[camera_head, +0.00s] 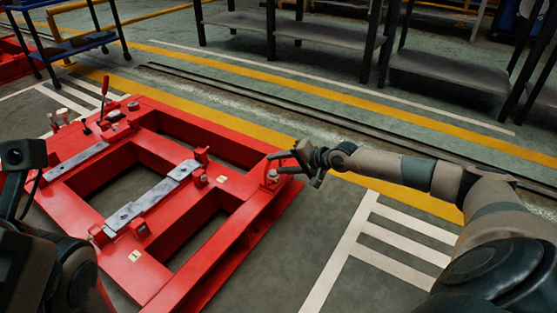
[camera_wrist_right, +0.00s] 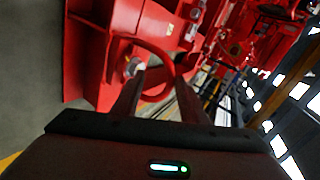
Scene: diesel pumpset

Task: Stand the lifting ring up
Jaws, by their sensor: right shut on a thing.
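In the wrist view the ring (camera_wrist_right: 164,58) arcs out from a red bracket with a bolt (camera_wrist_right: 133,67) and passes between my fingertips. My right gripper (camera_head: 283,163) is at that corner, and it is shut on the ring, as the wrist view (camera_wrist_right: 158,88) shows. In the head view my fingers cover much of the ring, so its exact tilt cannot be told. Only dark parts of my left arm show at the left edge; its fingers do not.
The frame has grey metal rails (camera_head: 150,200) and a red-handled lever (camera_head: 104,97). Dark shelves (camera_head: 320,33) stand at the back, and a blue cart (camera_head: 80,42) at the back left. The floor right of the frame is clear, with white stripes (camera_head: 400,240).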

